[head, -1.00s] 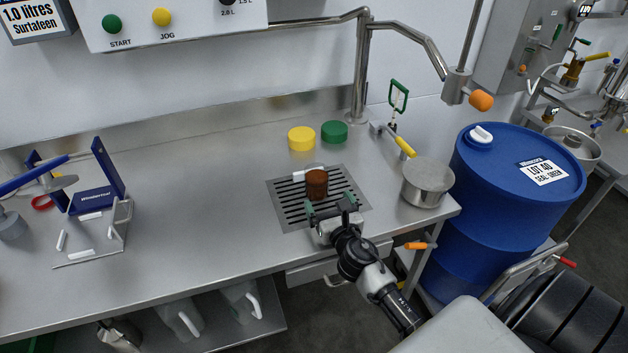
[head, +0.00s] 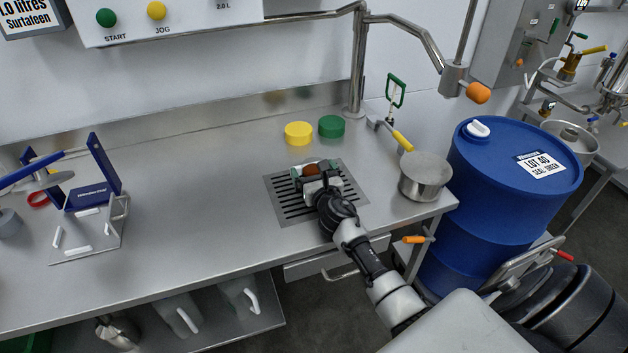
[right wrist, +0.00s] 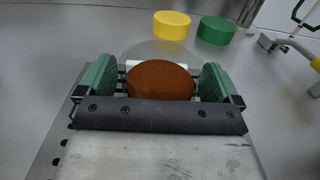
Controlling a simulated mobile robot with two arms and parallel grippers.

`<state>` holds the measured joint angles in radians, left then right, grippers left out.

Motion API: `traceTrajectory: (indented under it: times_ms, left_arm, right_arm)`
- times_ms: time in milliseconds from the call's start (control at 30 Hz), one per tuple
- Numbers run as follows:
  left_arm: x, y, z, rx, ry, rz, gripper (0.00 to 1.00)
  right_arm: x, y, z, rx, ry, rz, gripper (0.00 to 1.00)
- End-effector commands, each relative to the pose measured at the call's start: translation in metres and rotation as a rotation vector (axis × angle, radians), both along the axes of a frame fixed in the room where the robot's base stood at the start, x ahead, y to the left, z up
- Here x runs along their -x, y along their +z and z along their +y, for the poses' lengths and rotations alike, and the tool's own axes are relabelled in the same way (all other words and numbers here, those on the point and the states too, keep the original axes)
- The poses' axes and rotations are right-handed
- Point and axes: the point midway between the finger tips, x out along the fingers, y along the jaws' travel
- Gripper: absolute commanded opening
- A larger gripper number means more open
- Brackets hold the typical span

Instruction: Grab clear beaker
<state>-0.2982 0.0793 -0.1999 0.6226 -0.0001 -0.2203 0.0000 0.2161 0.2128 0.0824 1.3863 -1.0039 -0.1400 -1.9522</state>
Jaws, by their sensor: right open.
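The clear beaker (head: 311,169) stands on the slotted drain grate (head: 284,209) and holds reddish-brown contents. In the right wrist view, the brown contents (right wrist: 160,80) show as a round surface, with a faint clear wall (right wrist: 160,50) above and behind. My right gripper (head: 314,170) is at the beaker, its lower part hidden behind the gripper. Its green-padded fingers (right wrist: 156,82) stand open on either side of the brown contents, with a small gap visible at each side. My left gripper is not in view.
A yellow cap (head: 298,133) and a green cap (head: 331,126) sit behind the grate. A steel pot (head: 425,178) with a yellow handle stands to the right, before a blue drum (head: 510,210). A pipe post (head: 357,70) rises behind. The bench's left-middle (head: 190,200) is clear.

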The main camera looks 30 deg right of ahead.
Motion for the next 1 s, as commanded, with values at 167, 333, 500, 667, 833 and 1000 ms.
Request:
traceTrajectory:
  times_ms: [167,333,500,667,833,1000]
  left_arm:
    - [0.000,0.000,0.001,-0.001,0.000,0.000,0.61]
    - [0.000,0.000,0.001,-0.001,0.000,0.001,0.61]
    - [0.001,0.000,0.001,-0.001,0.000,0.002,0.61]
    - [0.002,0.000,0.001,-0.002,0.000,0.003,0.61]
    - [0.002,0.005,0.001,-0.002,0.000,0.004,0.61]
    - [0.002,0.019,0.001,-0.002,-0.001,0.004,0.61]
  right_arm:
    - [0.000,0.000,0.000,0.000,0.000,0.000,0.81]
    - [0.000,0.000,0.000,0.000,0.000,0.000,0.55]
    - [0.000,0.001,0.000,0.000,0.000,-0.002,0.35]
    - [0.000,0.001,0.000,0.000,0.000,-0.002,0.35]
    - [0.000,0.009,0.000,0.002,0.001,-0.003,0.35]
    - [0.000,0.031,-0.001,0.005,0.001,-0.003,0.35]
